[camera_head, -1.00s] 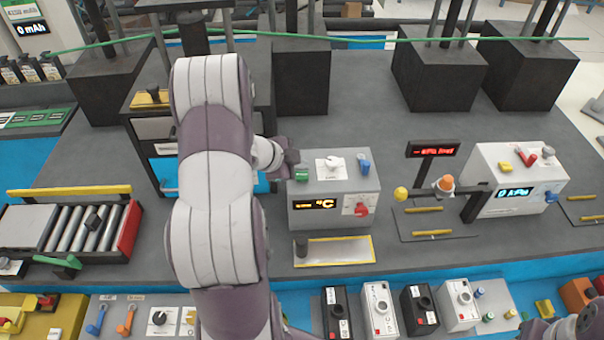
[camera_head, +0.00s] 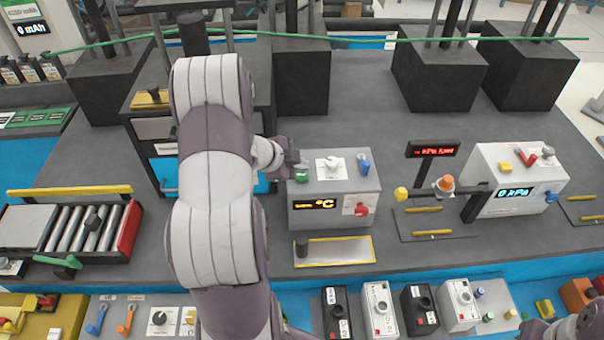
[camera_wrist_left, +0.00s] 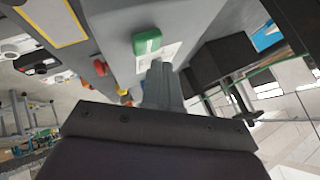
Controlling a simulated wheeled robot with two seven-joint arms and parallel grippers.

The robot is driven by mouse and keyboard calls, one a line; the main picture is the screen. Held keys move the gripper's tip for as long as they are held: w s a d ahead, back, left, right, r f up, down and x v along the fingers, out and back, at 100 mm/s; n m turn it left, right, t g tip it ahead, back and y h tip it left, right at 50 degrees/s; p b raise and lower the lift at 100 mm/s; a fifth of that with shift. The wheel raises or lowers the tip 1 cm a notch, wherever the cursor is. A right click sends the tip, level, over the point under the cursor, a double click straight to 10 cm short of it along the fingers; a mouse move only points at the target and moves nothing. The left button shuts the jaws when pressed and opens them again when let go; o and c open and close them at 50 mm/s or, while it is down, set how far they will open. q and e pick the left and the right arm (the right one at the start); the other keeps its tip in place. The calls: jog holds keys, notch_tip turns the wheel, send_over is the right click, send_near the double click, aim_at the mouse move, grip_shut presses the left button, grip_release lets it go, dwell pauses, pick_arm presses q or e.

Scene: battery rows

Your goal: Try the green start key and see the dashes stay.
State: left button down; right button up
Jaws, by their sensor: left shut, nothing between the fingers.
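A grey box (camera_head: 336,190) on the bench carries the green start key (camera_head: 301,177) at the left of its sloped top. Its dark display (camera_head: 315,204) shows small orange marks like dashes before a °C sign. My left gripper (camera_head: 297,166) is shut and empty, with its fingertips right by the green key and partly covering its far edge. In the left wrist view the green key (camera_wrist_left: 147,42) lies just beyond the shut fingertips (camera_wrist_left: 160,68); I cannot tell if they touch. A part of my right arm shows at the lower right corner; its fingers are unclear.
The same box has a white knob (camera_head: 331,164), a blue switch (camera_head: 365,166) and a red knob (camera_head: 361,209). A yellow-edged tray (camera_head: 334,251) lies in front. To the right stand a red-lettered sign (camera_head: 433,149) and a kPa box (camera_head: 518,182). Bare bench lies behind the grey box.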

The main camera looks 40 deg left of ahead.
aim_at(300, 177)
pick_arm(q)
jog(key=shift+f, duration=0.15)
jog(key=shift+f, duration=0.3)
jog(key=shift+f+b, duration=0.4)
dwell(0.6)
jog(key=shift+r, duration=0.1)
jog(key=shift+r+p, duration=0.7)
jog(key=shift+p, duration=0.3)
notch_tip(300, 177, up, 5)
jog(key=p, duration=0.5)
jog(key=shift+r, duration=0.1)
dwell(0.4)
